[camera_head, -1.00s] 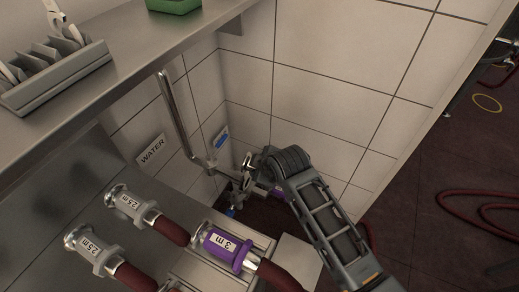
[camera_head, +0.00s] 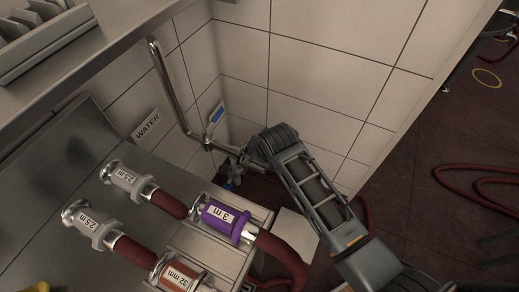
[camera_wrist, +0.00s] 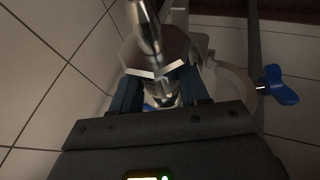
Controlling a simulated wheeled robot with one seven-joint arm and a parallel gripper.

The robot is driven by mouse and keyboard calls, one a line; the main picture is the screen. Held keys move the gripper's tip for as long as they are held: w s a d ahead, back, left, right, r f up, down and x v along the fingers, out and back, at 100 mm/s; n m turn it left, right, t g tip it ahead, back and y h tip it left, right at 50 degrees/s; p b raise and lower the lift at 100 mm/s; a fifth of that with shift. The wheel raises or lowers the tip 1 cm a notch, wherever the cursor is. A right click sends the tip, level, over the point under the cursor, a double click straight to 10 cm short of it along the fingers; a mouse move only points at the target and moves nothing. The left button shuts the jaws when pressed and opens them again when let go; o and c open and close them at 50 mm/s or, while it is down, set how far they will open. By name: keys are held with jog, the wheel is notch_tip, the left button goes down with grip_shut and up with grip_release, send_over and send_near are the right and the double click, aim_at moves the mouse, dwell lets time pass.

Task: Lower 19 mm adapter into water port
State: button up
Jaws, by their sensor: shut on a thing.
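My gripper (camera_wrist: 160,98) is shut on a metal adapter (camera_wrist: 155,52) with a broad hexagonal collar, seen close up in the wrist view. A shiny rod or pipe passes in front of the collar at the top. In the head view my gripper (camera_head: 240,163) is at the lower end of the wall water pipe (camera_head: 170,90), in the tiled corner. The adapter is too small to make out there. The water port is not clearly visible, and I cannot tell whether the adapter touches it. A blue valve handle (camera_wrist: 279,85) is right of the adapter.
A WATER sign (camera_head: 148,125) and a blue-marked tag (camera_head: 217,114) are by the pipe. Left of my arm, hose couplings rest on the metal bench, including a purple 3 m one (camera_head: 226,219). A shelf (camera_head: 85,65) overhangs the upper left. Red hose (camera_head: 480,185) lies on the floor.

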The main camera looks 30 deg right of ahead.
aim_at(260, 169)
jog(key=shift+f+b, duration=1.9)
jog(key=shift+f, duration=1.05)
jog(key=shift+f, duration=0.15)
jog(key=o, duration=1.4)
jog(key=shift+c, duration=0.2)
jog(key=v, duration=0.7)
jog(key=shift+s+r+p, duration=0.2)
jog(key=shift+r+p, duration=0.1)
